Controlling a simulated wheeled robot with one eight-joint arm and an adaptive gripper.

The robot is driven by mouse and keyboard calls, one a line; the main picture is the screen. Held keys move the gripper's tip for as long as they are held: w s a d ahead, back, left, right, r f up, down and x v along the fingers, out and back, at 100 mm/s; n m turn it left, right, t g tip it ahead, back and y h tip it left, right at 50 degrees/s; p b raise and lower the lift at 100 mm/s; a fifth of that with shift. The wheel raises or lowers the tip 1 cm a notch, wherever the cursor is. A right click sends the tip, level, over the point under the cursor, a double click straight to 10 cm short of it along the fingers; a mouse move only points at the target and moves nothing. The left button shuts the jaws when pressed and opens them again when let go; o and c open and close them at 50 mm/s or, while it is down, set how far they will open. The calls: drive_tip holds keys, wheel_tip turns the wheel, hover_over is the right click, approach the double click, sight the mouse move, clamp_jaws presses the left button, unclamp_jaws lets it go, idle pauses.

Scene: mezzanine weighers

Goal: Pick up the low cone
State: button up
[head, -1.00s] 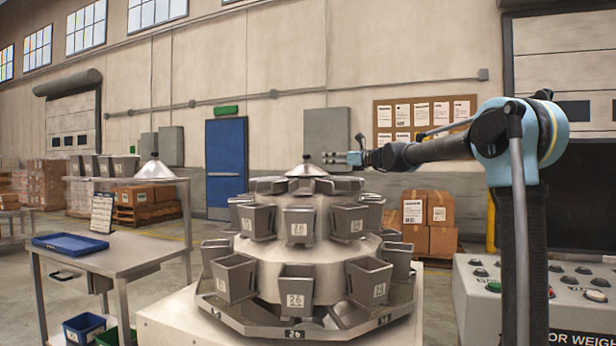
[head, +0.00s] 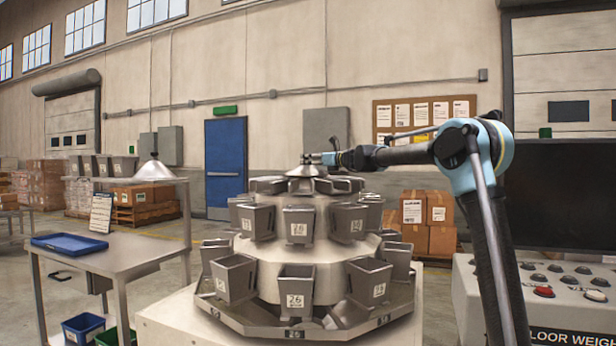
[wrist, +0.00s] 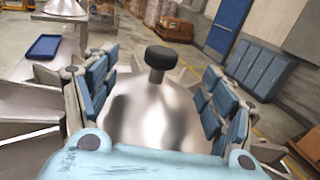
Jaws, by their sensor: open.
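A low, wide metal cone (head: 303,171) with a dark top knob sits on top of the multihead weigher (head: 290,262). In the wrist view the shiny cone (wrist: 150,112) and its black knob (wrist: 160,56) show between my two fingers. My gripper (head: 308,158) is at the cone's top, coming in from the right. In the wrist view my gripper (wrist: 160,68) is open, with one finger on each side of the knob. I cannot tell whether a finger touches the cone. A second metal cone (head: 155,170) stands on a raised shelf at the left.
Grey hoppers (head: 299,223) ring the weigher below the cone. A steel table (head: 120,258) with a blue tray (head: 68,243) stands at the left. A control console (head: 560,300) is at the front right. Cardboard boxes (head: 428,222) stand behind the weigher.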

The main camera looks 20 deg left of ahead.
sight(306, 160)
drive_tip(key=shift+x, duration=1.9)
drive_tip(key=shift+s+d, duration=0.1)
drive_tip(key=shift+s, duration=0.1)
clamp_jaws()
